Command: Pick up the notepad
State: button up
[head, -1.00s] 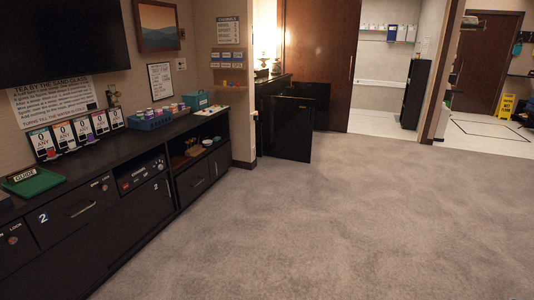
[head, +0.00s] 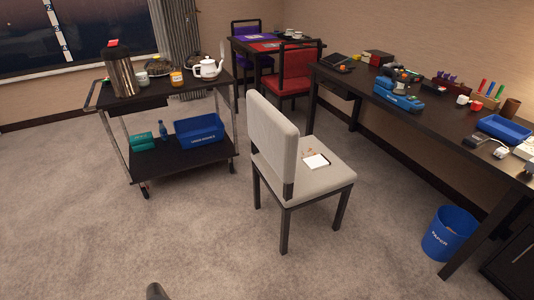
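A small white notepad (head: 316,162) lies flat on the seat of the pale upholstered chair (head: 335,176) in the middle of the head view. A small brownish item, too small to make out, lies beside it at its upper left. The chair's back stands to the left of the notepad, and the notepad is in plain sight. My gripper cannot be seen; a dark rounded shape at the bottom edge is too cut off to identify.
A dark trolley (head: 157,161) with a flask, teapot and blue bin stands left of the chair. A long desk (head: 450,125) runs along the right, with a blue waste bin (head: 450,235) below. A red chair (head: 293,83) stands behind. The carpet in front is clear.

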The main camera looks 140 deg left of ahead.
aim_at(316, 162)
jog(key=u, duration=4)
jog(key=i+l+u, duration=0.2)
jog(key=i+l, duration=0.15)
jog(key=i+l+u, duration=0.15)
jog(key=i+l, duration=0.25)
jog(key=i, duration=0.15)
jog(key=i+l+u, duration=0.2)
jog(key=i+l, duration=0.25)
jog(key=i+l+u, duration=0.2)
jog(key=i+l, duration=0.15)
jog(key=l, duration=0.2)
jog(key=i+l+u, duration=0.15)
jog(key=i+l, duration=0.2)
jog(key=l, duration=0.25)
